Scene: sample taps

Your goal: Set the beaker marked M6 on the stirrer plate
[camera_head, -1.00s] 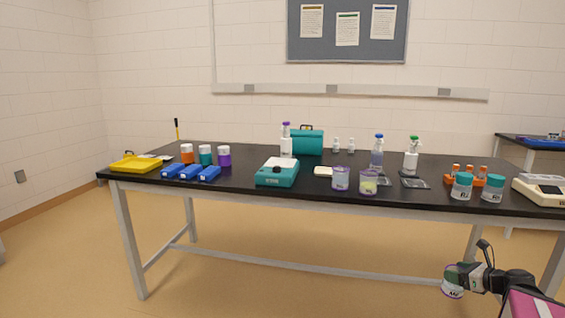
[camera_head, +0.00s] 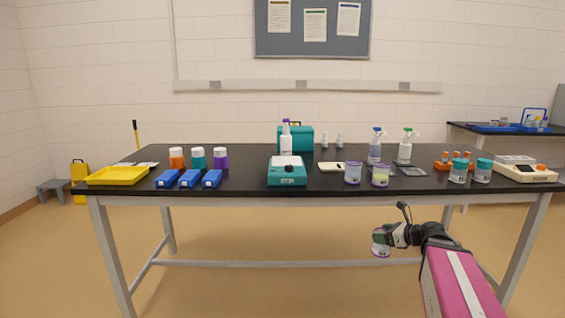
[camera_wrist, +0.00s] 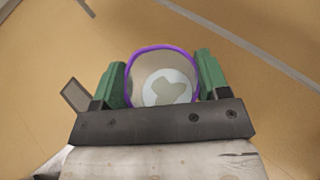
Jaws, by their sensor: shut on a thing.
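My gripper (camera_head: 387,236) is shut on a beaker (camera_head: 381,243) with a purple rim, held in front of the bench and below its top. In the wrist view the beaker (camera_wrist: 163,77) sits between the green fingers of my gripper (camera_wrist: 162,82), and I look down into its open mouth. Its marking cannot be read now. The teal stirrer (camera_head: 287,177) stands on the bench to the left of my gripper, with a pale plate (camera_head: 287,161) on top that looks empty.
Two other beakers stand on the bench (camera_head: 330,187), one clear (camera_head: 352,173) and one yellowish (camera_head: 380,175), right of the stirrer. Blue boxes (camera_head: 190,178) and a yellow tray (camera_head: 118,176) lie to the left.

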